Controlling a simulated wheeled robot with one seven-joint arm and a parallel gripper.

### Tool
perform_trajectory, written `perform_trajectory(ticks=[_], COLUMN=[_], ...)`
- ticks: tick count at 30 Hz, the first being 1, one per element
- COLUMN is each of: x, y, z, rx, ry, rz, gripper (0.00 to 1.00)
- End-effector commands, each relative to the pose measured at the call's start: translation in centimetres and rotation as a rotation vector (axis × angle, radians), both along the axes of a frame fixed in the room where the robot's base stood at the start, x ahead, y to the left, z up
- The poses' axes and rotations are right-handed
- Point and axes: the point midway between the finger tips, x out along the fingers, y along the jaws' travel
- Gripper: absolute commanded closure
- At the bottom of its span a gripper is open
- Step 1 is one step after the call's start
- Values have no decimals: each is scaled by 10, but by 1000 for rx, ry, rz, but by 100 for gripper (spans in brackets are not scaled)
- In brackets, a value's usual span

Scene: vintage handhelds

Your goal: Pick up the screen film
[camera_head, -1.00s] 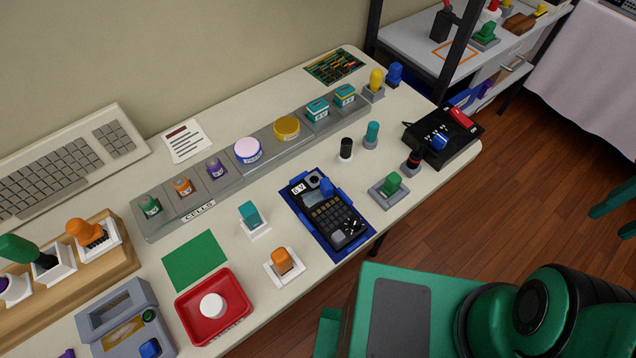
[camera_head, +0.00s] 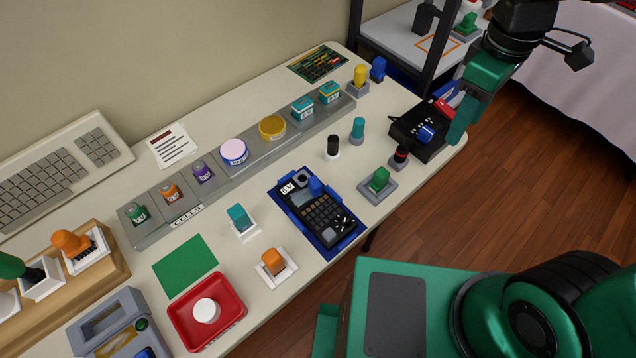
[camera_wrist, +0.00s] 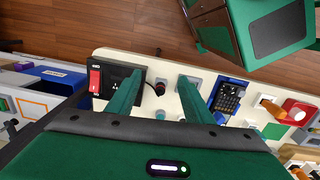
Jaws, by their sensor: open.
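I cannot tell for certain which piece is the screen film. Several small handled pieces stand on the table: a teal one (camera_head: 239,220) and an orange one (camera_head: 273,262) on white bases, and a green one (camera_head: 379,180) on a grey plate. A black handheld (camera_head: 320,212) lies on a blue mat (camera_head: 329,247), with a blue knob (camera_head: 315,186) by its screen. My gripper (camera_head: 462,118) is in the air by the table's right end, near the black box. In the wrist view my gripper (camera_wrist: 161,76) is open, with nothing between its fingers.
A black box with a red switch (camera_head: 443,108) sits at the table's right end. A grey rack of cells (camera_head: 185,222) runs along the back. A red tray (camera_head: 238,315) and a green mat (camera_head: 186,266) lie at front left. A shelf (camera_head: 400,42) stands behind.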

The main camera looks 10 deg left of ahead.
Motion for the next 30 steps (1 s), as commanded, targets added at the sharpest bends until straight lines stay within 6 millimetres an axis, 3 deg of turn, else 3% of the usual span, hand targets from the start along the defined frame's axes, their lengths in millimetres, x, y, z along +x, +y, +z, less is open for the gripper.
perform_trajectory(ticks=[1,5,9,15,21,30], x=[2,-2,-21,-58,-78,-79], y=[28,95,166,239,268,268], z=[-4,-15,-27,-43,-52,-92], rx=[-3,-1,4,15,21,21], ry=[6,12,20,30,34,35], rz=[123,435,757,1099,1242,1252], gripper=[53,53,53,53,53,53])
